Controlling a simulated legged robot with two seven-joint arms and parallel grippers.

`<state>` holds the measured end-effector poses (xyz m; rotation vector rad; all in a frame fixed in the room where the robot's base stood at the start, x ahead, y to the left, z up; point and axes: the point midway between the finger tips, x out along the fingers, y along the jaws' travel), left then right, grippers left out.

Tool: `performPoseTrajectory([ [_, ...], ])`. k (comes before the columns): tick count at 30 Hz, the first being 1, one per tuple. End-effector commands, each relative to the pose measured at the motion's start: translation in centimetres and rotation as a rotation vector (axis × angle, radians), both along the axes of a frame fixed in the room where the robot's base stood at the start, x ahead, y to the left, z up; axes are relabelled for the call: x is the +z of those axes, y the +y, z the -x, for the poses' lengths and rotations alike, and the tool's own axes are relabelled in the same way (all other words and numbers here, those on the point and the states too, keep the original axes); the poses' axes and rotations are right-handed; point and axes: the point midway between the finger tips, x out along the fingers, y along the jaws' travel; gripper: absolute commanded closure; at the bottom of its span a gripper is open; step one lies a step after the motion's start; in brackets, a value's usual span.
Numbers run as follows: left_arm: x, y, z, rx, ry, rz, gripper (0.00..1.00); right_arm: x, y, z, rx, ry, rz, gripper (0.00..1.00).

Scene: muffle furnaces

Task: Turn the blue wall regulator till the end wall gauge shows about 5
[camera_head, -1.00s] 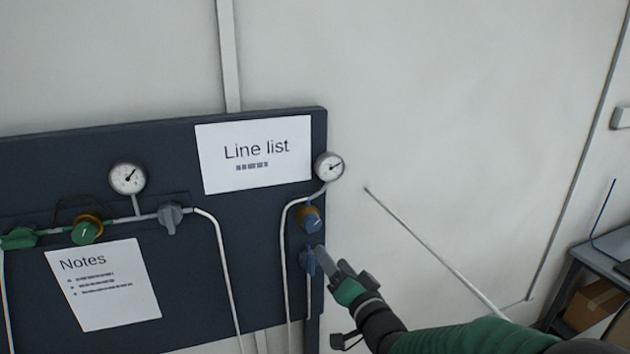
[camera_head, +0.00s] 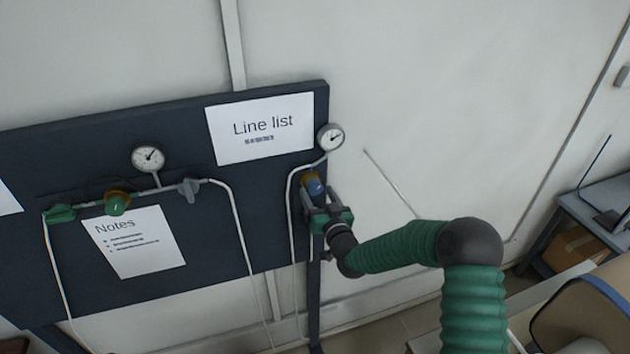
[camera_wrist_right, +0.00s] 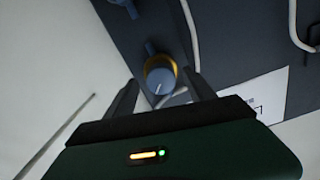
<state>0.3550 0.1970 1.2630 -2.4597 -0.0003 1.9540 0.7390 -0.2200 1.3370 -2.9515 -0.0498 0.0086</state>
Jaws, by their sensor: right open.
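The blue wall regulator (camera_head: 313,185) is a round blue knob with a brass-coloured collar at the right end of the dark board. In the right wrist view its blue knob (camera_wrist_right: 160,82), with a pale pointer line, sits between the finger tips. The small round gauge (camera_head: 331,137) is above it; its needle points up and right, its numbers too small to read. My right gripper (camera_head: 317,203) is open at the regulator, and the wrist view shows its two fingers (camera_wrist_right: 162,92) apart on either side of the knob. Contact cannot be told. My left gripper is not in view.
A second gauge (camera_head: 148,158), a green knob (camera_head: 117,203) and a grey valve (camera_head: 189,188) are on the board's left part. A blue valve handle (camera_wrist_right: 127,5) is near the regulator. Pale pipes run down close by. The wall to the right is clear.

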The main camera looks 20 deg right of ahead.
Motion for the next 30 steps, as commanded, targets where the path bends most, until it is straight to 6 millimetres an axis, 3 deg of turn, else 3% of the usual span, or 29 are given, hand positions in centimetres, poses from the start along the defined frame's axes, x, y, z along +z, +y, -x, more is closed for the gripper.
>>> performPoseTrajectory([
  [1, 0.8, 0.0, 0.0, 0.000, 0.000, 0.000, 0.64, 0.4, 0.0, -0.9, 0.000, -0.001, -0.002, 0.37],
  [6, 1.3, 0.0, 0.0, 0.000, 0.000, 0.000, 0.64, 0.1, 0.1, -2.5, 0.000, 0.000, -0.001, 0.37],
  [14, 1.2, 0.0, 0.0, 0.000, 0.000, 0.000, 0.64, -0.1, 0.1, -2.7, 0.000, 0.000, -0.001, 0.37],
  [28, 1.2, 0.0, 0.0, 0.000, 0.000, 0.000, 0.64, 0.0, 0.1, -2.7, 0.000, 0.000, -0.001, 0.97],
  [30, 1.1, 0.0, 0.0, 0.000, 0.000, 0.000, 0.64, -0.1, 0.1, -2.7, 0.000, 0.000, -0.003, 0.99],
])
